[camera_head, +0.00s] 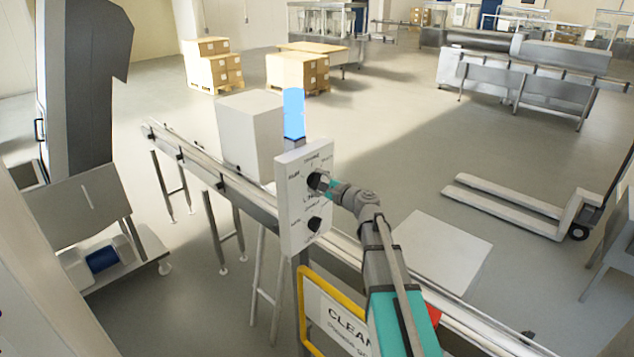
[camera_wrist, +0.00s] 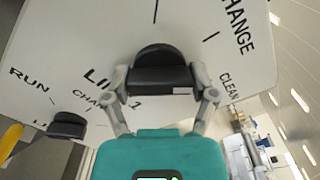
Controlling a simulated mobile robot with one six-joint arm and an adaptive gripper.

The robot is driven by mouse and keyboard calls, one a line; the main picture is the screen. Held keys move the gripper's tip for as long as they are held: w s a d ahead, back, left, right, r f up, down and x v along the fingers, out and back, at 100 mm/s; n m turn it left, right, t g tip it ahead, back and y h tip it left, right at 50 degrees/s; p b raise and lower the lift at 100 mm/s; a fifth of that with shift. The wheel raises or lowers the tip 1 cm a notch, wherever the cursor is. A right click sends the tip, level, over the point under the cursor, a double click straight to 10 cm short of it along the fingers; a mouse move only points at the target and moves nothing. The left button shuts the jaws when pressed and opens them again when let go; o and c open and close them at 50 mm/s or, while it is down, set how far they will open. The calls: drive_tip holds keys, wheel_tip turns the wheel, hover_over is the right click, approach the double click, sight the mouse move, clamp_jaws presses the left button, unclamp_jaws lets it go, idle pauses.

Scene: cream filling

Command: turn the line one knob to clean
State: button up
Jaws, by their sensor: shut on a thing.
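The line one knob (camera_head: 317,181) is the upper black knob on the white control panel (camera_head: 291,215). My gripper (camera_head: 321,183) reaches it from the right. In the wrist view, my gripper's two grey fingers (camera_wrist: 160,80) are shut on the sides of the knob (camera_wrist: 158,56). The knob's bar runs roughly across that view, with a small light patch near its right end. The CLEAN label (camera_wrist: 229,86) shows to the right of the knob and the CHANGE label (camera_wrist: 235,27) at the upper right. The LINE 1 label (camera_wrist: 112,82) is partly covered by a finger.
A lower knob (camera_head: 314,224) sits on the same panel and also shows in the wrist view (camera_wrist: 68,125). A blue light (camera_head: 294,113) rises above the panel. A conveyor (camera_head: 215,178) runs behind it. A yellow-framed sign (camera_head: 335,315) stands below, close to my arm.

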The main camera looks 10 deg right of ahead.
drive_tip(key=shift+m, duration=1.1)
drive_tip(key=o, duration=1)
drive_tip(key=shift+w, duration=0.1)
drive_tip(key=shift+o, duration=0.2)
drive_tip(key=v, duration=1.2)
